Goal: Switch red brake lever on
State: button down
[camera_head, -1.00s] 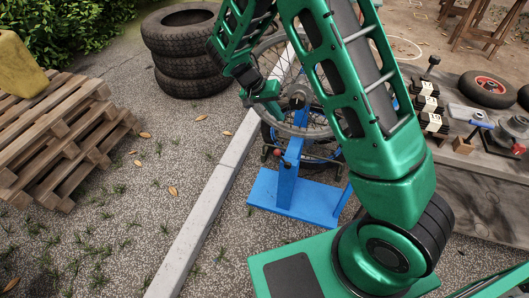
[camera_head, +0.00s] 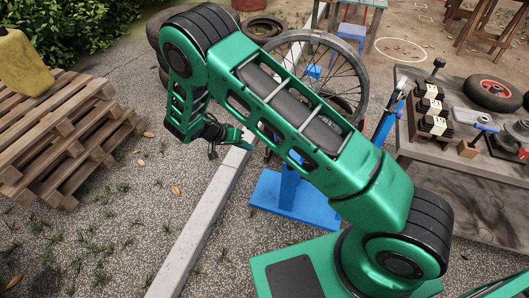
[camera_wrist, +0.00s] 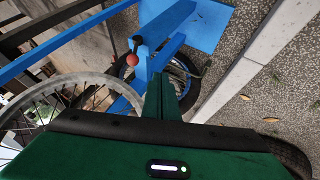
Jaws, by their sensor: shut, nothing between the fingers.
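I cannot tell which one is the brake lever's. In the head view both are hidden behind my arm. The blue stand (camera_head: 297,196) holds a spoked wheel (camera_head: 350,78), whose rim also shows in the wrist view (camera_wrist: 75,80). My gripper (camera_wrist: 161,82) is shut and empty, its tip appearing just below the knobs in the wrist view. In the head view my gripper (camera_head: 245,141) is left of the stand.
Wooden pallets (camera_head: 60,140) lie at the left. A pale kerb (camera_head: 205,215) runs between them and the stand. A workbench (camera_head: 470,195) with tools and a small wheel (camera_head: 489,90) stands at the right. Gravel left of the kerb is mostly free.

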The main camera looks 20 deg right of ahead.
jog(key=d+f, duration=0.6)
jog(key=d, duration=0.3)
jog(key=shift+d+f, duration=0.4)
jog(key=shift+a, duration=0.15)
jog(key=shift+s, duration=0.1)
